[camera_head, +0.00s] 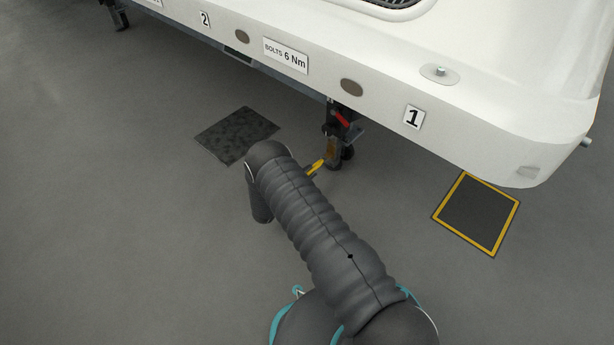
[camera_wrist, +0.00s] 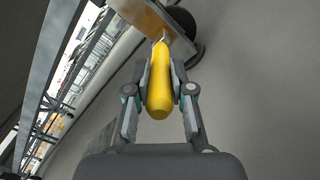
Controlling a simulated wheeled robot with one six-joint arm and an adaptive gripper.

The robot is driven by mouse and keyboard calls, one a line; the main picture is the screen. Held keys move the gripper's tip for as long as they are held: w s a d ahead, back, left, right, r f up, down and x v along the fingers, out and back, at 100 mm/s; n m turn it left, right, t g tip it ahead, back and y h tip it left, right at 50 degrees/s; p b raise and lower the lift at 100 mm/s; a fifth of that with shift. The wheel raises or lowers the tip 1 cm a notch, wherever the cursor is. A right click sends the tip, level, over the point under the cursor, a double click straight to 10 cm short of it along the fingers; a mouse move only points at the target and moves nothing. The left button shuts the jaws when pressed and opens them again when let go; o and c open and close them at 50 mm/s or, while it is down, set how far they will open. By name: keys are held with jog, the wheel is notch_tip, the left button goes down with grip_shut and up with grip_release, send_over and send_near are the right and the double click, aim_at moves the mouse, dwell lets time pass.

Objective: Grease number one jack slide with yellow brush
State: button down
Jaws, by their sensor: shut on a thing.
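My gripper (camera_wrist: 160,88) is shut on the yellow brush (camera_wrist: 160,95) in the wrist view. The brush points away from me, and its far end meets or overlaps the metal jack slide (camera_wrist: 178,38); I cannot tell whether it touches. In the head view the yellow brush (camera_head: 316,167) shows just past my arm, beside the number one jack (camera_head: 333,150). This jack hangs below the white body near the label 1 (camera_head: 413,118) and has a red part and a brownish-yellow patch on its slide. My gripper is mostly hidden behind my arm there.
The white vehicle body (camera_head: 470,110) overhangs the jack. A dark mat (camera_head: 237,135) lies on the floor at left, and a yellow-framed dark plate (camera_head: 477,214) lies at right. Another jack (camera_head: 118,15) stands at far left.

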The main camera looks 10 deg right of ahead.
jog(key=shift+r+p, duration=0.6)
jog(key=shift+r, duration=1.3)
jog(key=shift+a+r+p, duration=0.15)
jog(key=shift+r+p, duration=0.35)
jog(key=shift+r, duration=1.05)
notch_tip(320, 180, down, 3)
jog(key=b, duration=0.3)
jog(key=shift+f, duration=0.15)
jog(key=shift+d+f, duration=0.2)
jog(key=shift+f, duration=2.8)
jog(key=shift+s+a, duration=0.1)
jog(key=shift+v, duration=1.85)
